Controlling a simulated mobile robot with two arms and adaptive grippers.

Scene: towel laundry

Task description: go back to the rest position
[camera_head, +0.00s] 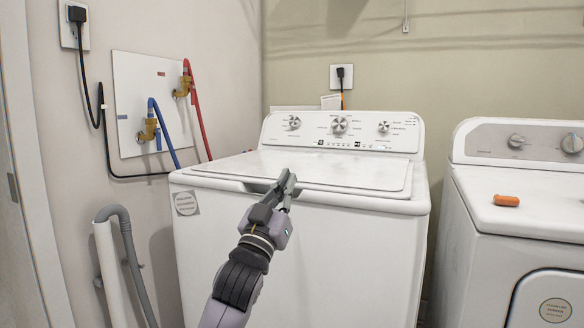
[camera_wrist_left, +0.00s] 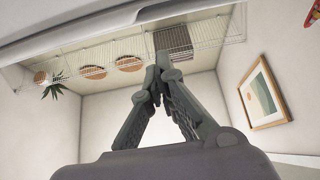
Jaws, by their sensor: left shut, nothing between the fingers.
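My left gripper (camera_head: 285,186) is in front of the white washing machine (camera_head: 290,255), at the front edge of its closed lid (camera_head: 310,170). Its fingers are shut and nothing shows between them. In the left wrist view the two fingers of my left gripper (camera_wrist_left: 157,82) meet at their tips. I cannot tell whether the fingertips touch the lid edge. My right gripper is not in view.
A white dryer (camera_head: 520,200) stands to the right with an orange object (camera_head: 506,200) on top. Blue and red hoses (camera_head: 165,135) and a grey drain hose (camera_head: 130,255) run along the left wall. The left wrist view shows a wire shelf (camera_wrist_left: 130,60) and a framed picture (camera_wrist_left: 265,95).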

